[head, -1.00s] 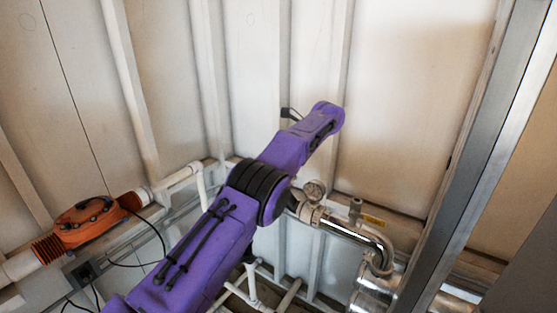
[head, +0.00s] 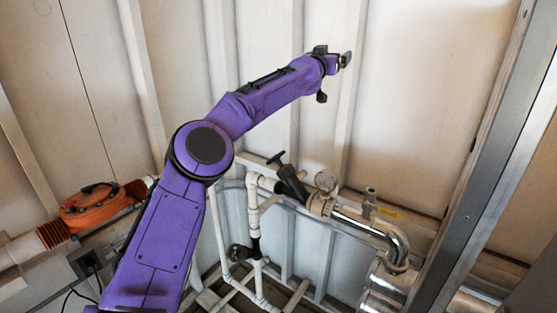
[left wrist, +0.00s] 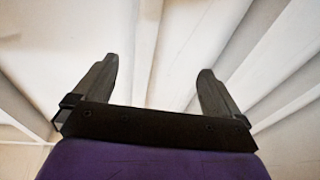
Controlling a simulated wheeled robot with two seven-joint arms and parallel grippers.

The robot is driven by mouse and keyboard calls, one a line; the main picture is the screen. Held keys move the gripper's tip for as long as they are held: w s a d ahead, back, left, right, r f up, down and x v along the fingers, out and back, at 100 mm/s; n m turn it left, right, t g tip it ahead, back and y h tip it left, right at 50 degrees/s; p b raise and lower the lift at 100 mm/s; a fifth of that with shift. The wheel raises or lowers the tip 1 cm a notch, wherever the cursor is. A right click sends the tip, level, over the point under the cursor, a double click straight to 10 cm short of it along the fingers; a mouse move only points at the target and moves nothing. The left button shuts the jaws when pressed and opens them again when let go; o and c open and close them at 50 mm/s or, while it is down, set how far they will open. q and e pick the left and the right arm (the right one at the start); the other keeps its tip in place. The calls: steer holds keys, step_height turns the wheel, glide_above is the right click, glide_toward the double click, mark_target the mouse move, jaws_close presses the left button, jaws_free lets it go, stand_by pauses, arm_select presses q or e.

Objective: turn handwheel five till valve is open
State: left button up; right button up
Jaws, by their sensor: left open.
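My left gripper (head: 336,78) is at the top right end of my purple arm in the head view, high in front of the wall panels and above the pipework. In the left wrist view its two dark fingers (left wrist: 155,90) stand wide apart with nothing between them. A black valve with a T-shaped handle (head: 276,158) sits on the pipe below the gripper, clear of it. A second dark round valve part (head: 240,252) sits lower on the white pipes. I see no number on either, so I cannot tell which is handwheel five. My right gripper is not in view.
An orange unit (head: 92,207) is at the left. A grey metal post (head: 468,160) runs up the right side. White pipes (head: 253,210) stand below my arm.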

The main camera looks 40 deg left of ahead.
arm_select(q)
steer(key=s+a+f+n+g+y, duration=0.2)
steer(key=s+a+n+g+y, duration=0.2)
steer(key=a+n+y, duration=0.3)
steer(key=n+g+h, duration=0.7)
steer(key=n+g, duration=0.2)
steer(key=g, duration=0.5)
glide_toward(279, 155)
steer(key=w+f, duration=0.1)
steer(key=x, duration=0.7)
steer(key=a+x, duration=0.1)
steer(key=x, duration=0.2)
steer(key=shift+a+f, duration=0.1)
steer(key=shift+f, duration=0.05)
steer(key=c, duration=1)
steer(key=g+p, duration=0.1)
steer(key=p, duration=0.2)
steer(key=g+p, duration=0.1)
steer(key=p, duration=0.3)
steer(key=shift+w+a+r+n, duration=0.1)
steer(key=shift+w+r+n, duration=0.1)
steer(key=shift+r+n, duration=0.2)
steer(key=shift+f+g+b, duration=0.3)
steer(key=shift+f, duration=0.1)
steer(key=shift+w+n+g, duration=0.1)
steer(key=shift+n+g, duration=0.2)
